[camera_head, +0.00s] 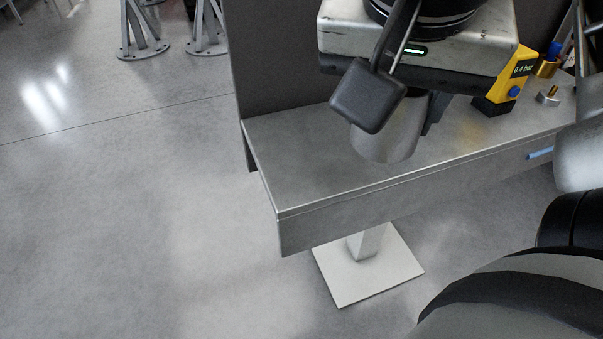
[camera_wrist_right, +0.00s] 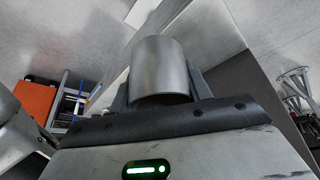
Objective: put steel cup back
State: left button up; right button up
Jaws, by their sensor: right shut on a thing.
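The steel cup (camera_head: 387,143) is a plain grey cylinder below my right gripper (camera_head: 405,118), over the left part of the metal bench (camera_head: 310,180). In the right wrist view the cup (camera_wrist_right: 160,68) stands between the two dark fingers of my right gripper (camera_wrist_right: 160,88), which are shut on it. The dark pad and gripper body hide the cup's upper part in the head view. I cannot tell whether its lower end touches the bench or hangs just above it. My left gripper is not in view.
A yellow gauge reading 0.4 bar (camera_head: 508,80) stands on the bench right of the gripper. Beyond it are a small brass-topped fitting (camera_head: 548,96) and a brass container (camera_head: 547,66). A dark panel (camera_head: 285,60) backs the bench. The bench's left end is bare.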

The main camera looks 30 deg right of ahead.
jog(key=shift+s+d, duration=0.15)
jog(key=shift+s, duration=0.1)
jog(key=shift+w+p, duration=0.25)
jog(key=shift+p, duration=0.15)
jog(key=w+f+p, duration=0.1)
jog(key=w+f, duration=0.1)
jog(key=w, duration=0.1)
jog(key=w+f+p, duration=0.2)
jog(key=w+f, duration=0.1)
jog(key=w, duration=0.1)
jog(key=w+f+p, duration=0.2)
jog(key=w+f, duration=0.1)
jog(key=w, duration=0.1)
jog(key=shift+w+f, duration=0.1)
jog(key=shift+w, duration=0.15)
jog(key=shift+w+f, duration=0.35)
jog(key=shift+w, duration=0.15)
jog(key=f, duration=0.3)
jog(key=shift+w+f+p, duration=0.35)
jog(key=shift+f+p, duration=0.05)
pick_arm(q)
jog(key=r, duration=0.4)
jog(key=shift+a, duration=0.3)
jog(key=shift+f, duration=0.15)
